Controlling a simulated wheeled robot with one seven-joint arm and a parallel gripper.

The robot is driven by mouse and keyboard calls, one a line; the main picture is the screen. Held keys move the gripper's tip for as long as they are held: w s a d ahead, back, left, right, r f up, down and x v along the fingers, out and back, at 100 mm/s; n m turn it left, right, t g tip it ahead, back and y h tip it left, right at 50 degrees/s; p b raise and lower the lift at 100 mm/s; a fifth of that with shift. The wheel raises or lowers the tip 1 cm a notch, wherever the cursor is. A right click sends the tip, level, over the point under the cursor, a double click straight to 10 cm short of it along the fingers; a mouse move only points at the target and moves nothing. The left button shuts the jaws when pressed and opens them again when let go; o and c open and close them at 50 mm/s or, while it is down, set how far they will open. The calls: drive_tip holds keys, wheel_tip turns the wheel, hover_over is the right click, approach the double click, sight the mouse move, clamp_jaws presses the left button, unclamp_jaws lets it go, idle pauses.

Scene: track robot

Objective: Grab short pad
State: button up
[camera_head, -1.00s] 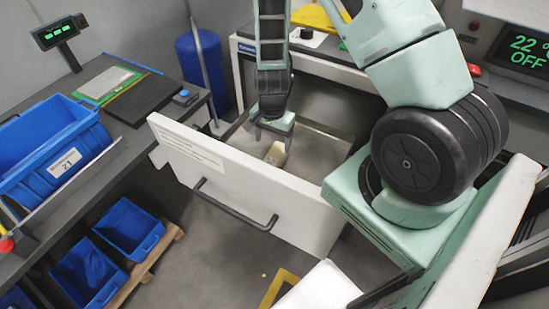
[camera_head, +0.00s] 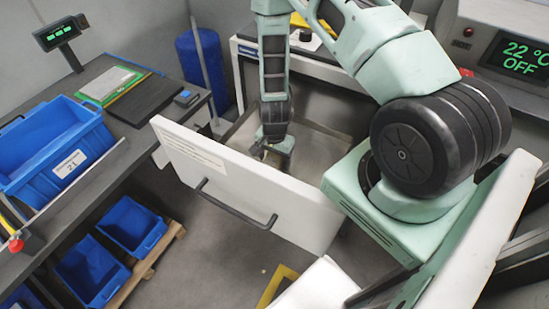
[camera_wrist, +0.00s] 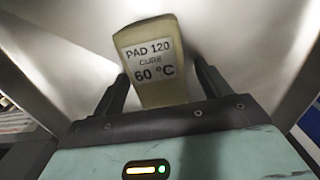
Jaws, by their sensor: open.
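A pale yellow pad (camera_wrist: 160,85) labelled "PAD 120 CURE 60 °C" lies in the open drawer, seen in the wrist view. My gripper (camera_wrist: 163,85) is open, with one dark finger at each side of the pad. I cannot tell whether either finger touches it. In the head view my gripper (camera_head: 272,155) is down inside the drawer (camera_head: 228,180), behind its white front panel. The pad is mostly or wholly hidden there by the gripper and the panel.
The drawer walls stand close around my gripper. Left is a bench with a blue bin (camera_head: 55,150) marked 21. Two blue bins (camera_head: 130,225) sit low on a wooden pallet. A controller (camera_head: 515,50) at the right reads 22 °C OFF.

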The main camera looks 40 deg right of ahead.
drive_tip(key=shift+c, duration=0.3)
drive_tip(key=c, duration=1)
